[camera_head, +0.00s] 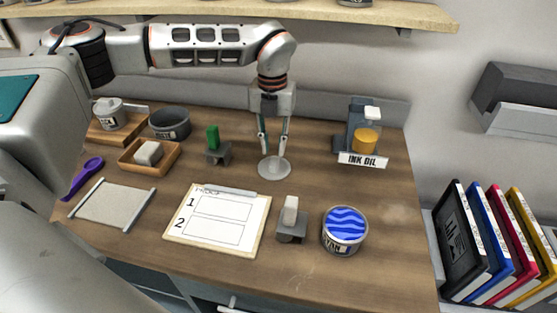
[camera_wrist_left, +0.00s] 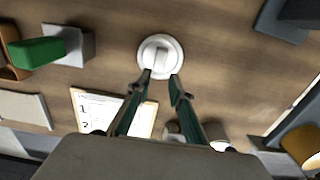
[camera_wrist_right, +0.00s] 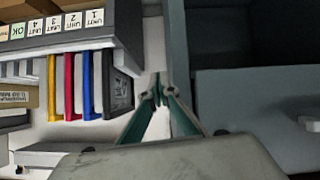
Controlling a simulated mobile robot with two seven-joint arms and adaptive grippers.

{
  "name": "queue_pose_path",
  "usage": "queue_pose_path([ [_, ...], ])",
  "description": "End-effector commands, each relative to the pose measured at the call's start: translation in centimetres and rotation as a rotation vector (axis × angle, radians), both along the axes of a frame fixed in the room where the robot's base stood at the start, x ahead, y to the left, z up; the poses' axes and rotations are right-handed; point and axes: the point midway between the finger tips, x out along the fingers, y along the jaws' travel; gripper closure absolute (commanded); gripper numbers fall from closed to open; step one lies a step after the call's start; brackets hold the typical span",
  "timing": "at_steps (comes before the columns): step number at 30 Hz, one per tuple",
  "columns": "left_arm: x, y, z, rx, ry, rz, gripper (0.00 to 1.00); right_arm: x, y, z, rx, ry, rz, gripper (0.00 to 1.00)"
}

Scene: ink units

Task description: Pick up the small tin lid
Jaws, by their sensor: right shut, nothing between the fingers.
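The small tin lid (camera_head: 273,169) is a pale grey round disc lying on the table, right of the green block. In the left wrist view the lid (camera_wrist_left: 147,46) shows a raised bar-like handle across its middle. My left gripper (camera_head: 273,150) points down just above the lid. Its fingertips are open and apart, close to the handle, with a gap visible in the left wrist view (camera_wrist_left: 162,76). My right gripper (camera_wrist_right: 158,90) is shut and empty, away from the tabletop; it is not visible in the head view.
A clipboard (camera_head: 235,218), a grey holder with a white-topped piece (camera_head: 291,236) and a blue-topped tin (camera_head: 345,229) stand toward the front. The green block (camera_head: 212,138) is to the left. An ink oil stand (camera_head: 357,115) is at back right. Binders (camera_head: 462,242) stand beyond the right edge.

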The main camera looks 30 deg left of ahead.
Motion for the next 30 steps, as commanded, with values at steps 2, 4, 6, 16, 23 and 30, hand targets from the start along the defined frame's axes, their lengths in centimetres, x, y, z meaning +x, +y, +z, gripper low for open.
queue_pose_path([
  [2, -0.1, 0.0, -0.9, 0.000, 0.002, 0.000, 0.79, -0.3, 0.0, -0.2, -0.001, 0.007, 0.001, 1.00],
  [4, -0.1, 0.0, -1.5, 0.000, 0.002, 0.000, 0.79, -0.4, 0.1, -0.2, -0.001, 0.010, 0.001, 1.00],
  [6, -0.1, 0.1, -2.2, 0.000, 0.003, 0.001, 0.79, -0.4, 0.1, -0.1, -0.001, 0.011, 0.002, 1.00],
  [16, -0.1, 0.1, -6.3, -0.001, 0.002, 0.000, 0.79, -0.2, -0.2, 0.7, -0.005, 0.008, -0.002, 1.00],
  [23, -0.1, 0.1, -6.6, 0.000, 0.000, 0.000, 0.79, -0.2, -0.5, 0.5, -0.008, 0.011, -0.007, 1.00],
  [30, -0.1, 0.1, -6.5, 0.000, 0.000, 0.000, 1.00, -0.2, -0.5, 0.5, -0.008, 0.011, -0.007, 1.00],
])
